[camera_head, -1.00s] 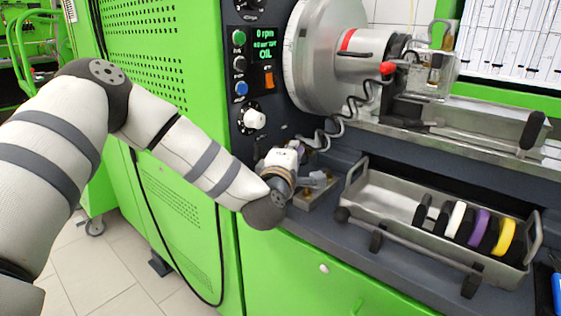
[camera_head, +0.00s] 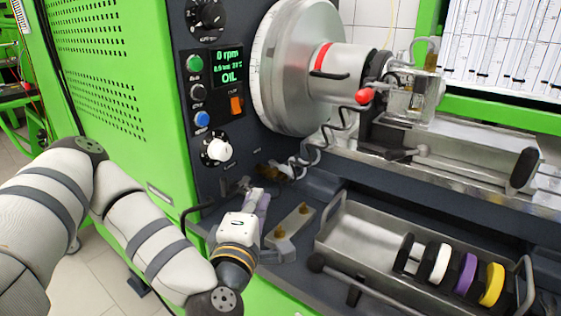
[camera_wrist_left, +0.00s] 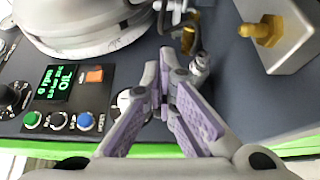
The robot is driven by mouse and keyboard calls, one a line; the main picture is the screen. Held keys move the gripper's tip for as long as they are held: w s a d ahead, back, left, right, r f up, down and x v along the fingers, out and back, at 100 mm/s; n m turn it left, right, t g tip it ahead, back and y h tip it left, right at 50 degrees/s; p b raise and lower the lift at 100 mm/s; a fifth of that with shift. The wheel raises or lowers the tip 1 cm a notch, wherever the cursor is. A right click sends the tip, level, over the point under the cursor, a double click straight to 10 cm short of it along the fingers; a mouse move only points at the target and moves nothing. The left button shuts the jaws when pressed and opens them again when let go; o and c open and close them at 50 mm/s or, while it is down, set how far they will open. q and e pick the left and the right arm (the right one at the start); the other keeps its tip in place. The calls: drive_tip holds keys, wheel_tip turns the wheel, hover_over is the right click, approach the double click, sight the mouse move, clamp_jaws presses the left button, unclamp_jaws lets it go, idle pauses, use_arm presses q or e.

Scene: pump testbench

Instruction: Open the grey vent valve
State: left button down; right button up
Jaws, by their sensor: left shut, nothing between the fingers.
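My left gripper (camera_head: 259,196) is over the bench ledge below the control panel. It also shows in the wrist view (camera_wrist_left: 165,75), with its fingertips together and nothing held between them. A small grey fitting that may be the vent valve (camera_wrist_left: 199,67) is just right of the fingertips in the wrist view. A brass piece (camera_wrist_left: 189,36) sits beyond it. I cannot tell whether the fingers touch the grey fitting. In the head view the fingers partly cover this area, and the valve's handle is not clear. My right gripper is not in view.
The control panel has a white knob (camera_head: 217,150) and coloured buttons. A large metal disc (camera_head: 292,75) with a coiled cable is above. A grey block with brass studs (camera_head: 291,236) is right of the gripper. A metal tray (camera_head: 352,230) holds coloured rings.

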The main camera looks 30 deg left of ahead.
use_arm(q)
drive_tip(key=x, duration=0.3)
drive_tip(key=b+x, duration=0.1)
drive_tip(key=x, duration=0.2)
drive_tip(key=b+x, duration=0.1)
drive_tip(key=x, duration=0.2)
drive_tip(key=shift+s+a+f, duration=0.1)
drive_tip(key=shift+a+f, duration=0.2)
drive_tip(key=shift+f, duration=0.1)
drive_tip(key=w, duration=0.1)
drive_tip(key=w+d+b, duration=0.1)
drive_tip(key=w, duration=0.1)
drive_tip(key=shift+w+d, duration=0.15)
drive_tip(key=shift+w, duration=0.05)
drive_tip(key=shift+w+d+r+b, duration=0.1)
drive_tip(key=shift+w+r+b, duration=0.1)
drive_tip(key=shift+b, duration=0.1)
drive_tip(key=shift+r, duration=0.2)
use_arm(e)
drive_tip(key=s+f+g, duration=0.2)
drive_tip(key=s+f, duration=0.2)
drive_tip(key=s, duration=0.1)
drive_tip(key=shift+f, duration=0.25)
